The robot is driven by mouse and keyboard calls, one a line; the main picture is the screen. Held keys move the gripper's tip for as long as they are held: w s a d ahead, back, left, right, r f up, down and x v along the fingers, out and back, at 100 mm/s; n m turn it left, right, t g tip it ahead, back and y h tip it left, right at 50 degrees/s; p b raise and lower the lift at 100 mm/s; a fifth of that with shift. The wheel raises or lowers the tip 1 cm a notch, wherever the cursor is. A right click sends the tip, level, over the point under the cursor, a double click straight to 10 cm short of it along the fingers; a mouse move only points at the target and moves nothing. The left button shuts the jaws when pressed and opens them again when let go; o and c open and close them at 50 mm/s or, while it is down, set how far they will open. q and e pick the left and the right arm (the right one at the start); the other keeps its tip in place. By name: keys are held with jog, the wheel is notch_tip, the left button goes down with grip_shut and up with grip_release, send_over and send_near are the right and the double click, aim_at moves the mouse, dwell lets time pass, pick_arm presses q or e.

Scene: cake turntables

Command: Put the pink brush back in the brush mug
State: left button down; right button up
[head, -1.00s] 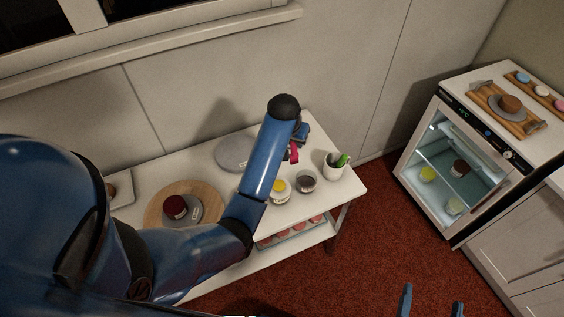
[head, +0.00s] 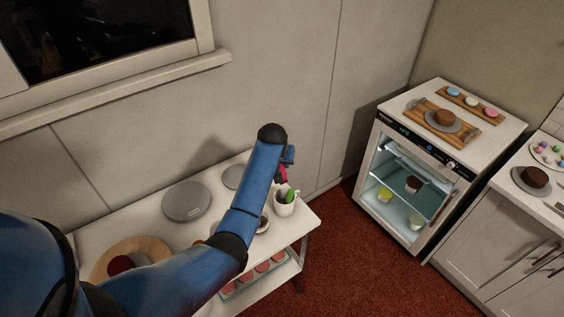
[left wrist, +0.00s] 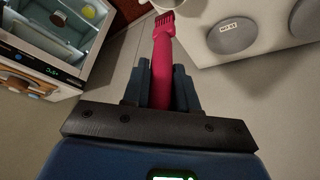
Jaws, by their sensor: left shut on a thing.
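My left gripper (head: 287,160) is shut on the pink brush (head: 283,173). In the head view the brush shows just above the white brush mug (head: 283,210), which holds a green-handled item (head: 291,196). The mug stands near the right end of the white table (head: 289,233). In the left wrist view the brush (left wrist: 163,62) sticks out from between the fingers (left wrist: 163,88), its bristles away from me. A white rim at the top edge of that view looks like the mug, cut off. My right gripper is not in view.
Grey turntables (head: 187,201) stand along the back of the table. A wooden board (head: 105,262) with a dark red cake (head: 121,264) is at the left. A dark-topped jar (head: 263,223) stands left of the mug, partly behind my arm. A glass-fronted fridge (head: 403,190) is at the right.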

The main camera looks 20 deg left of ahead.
pick_arm(q)
jog(key=shift+f, duration=0.4)
notch_tip(320, 180, down, 2)
jog(key=b, duration=0.2)
jog(key=shift+w+d+f+b, duration=0.15)
jog(key=shift+f+b, duration=0.1)
jog(key=shift+b, duration=0.05)
notch_tip(320, 180, down, 3)
jog(key=b, duration=0.2)
jog(key=shift+b, duration=0.4)
jog(key=shift+f+b, duration=0.45)
jog(key=shift+f, duration=0.4)
jog(key=shift+f+b, duration=1.05)
jog(key=shift+f, duration=0.8)
jog(key=shift+f+b, duration=0.8)
jog(key=shift+f, duration=0.25)
